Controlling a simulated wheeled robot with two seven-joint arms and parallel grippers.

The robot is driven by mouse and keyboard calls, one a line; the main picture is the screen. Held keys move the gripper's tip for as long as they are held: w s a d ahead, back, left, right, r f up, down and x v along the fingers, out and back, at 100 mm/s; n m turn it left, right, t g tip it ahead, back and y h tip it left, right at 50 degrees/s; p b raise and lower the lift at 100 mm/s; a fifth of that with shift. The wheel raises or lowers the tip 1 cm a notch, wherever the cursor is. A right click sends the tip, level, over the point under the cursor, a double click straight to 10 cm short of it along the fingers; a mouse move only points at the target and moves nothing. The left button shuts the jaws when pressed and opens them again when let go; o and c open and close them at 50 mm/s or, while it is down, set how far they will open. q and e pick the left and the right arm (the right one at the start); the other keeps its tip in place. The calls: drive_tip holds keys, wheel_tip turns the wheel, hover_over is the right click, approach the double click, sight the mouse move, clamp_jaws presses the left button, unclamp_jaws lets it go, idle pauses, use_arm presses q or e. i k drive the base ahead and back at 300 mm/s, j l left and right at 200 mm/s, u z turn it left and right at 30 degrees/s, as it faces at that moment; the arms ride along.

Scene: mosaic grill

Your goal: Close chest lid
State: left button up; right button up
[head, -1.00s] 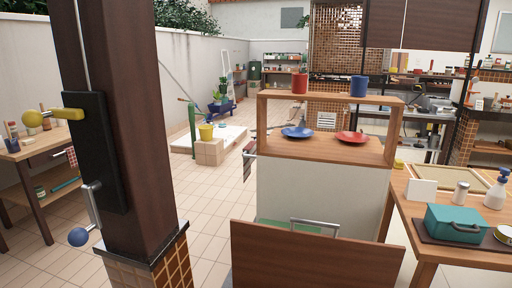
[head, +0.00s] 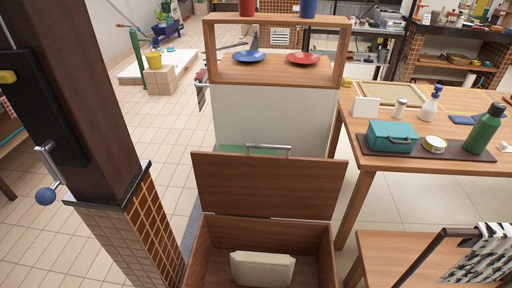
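A brown wooden chest (head: 206,262) stands low in front of me at the bottom centre of the head view. Its lid (head: 268,186) is open and stands raised at the back of the box, with a metal handle (head: 268,149) along its top edge. A cream-coloured block-like item (head: 262,267) lies inside the chest. The front of the chest is cut off by the lower picture edge. Neither of my grippers shows in the head view.
A tiled pillar (head: 140,215) stands close on the left. A wooden table (head: 375,165) with a teal box (head: 391,136) and bottles is on the right, and a lower wooden surface (head: 390,250) is at lower right. A white cabinet (head: 270,118) stands behind the lid.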

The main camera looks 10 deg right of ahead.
sight(249, 184)
drive_tip(key=l+u, duration=0.35)
drive_tip(key=k+l+u, duration=0.1)
drive_tip(key=l+u, duration=0.25)
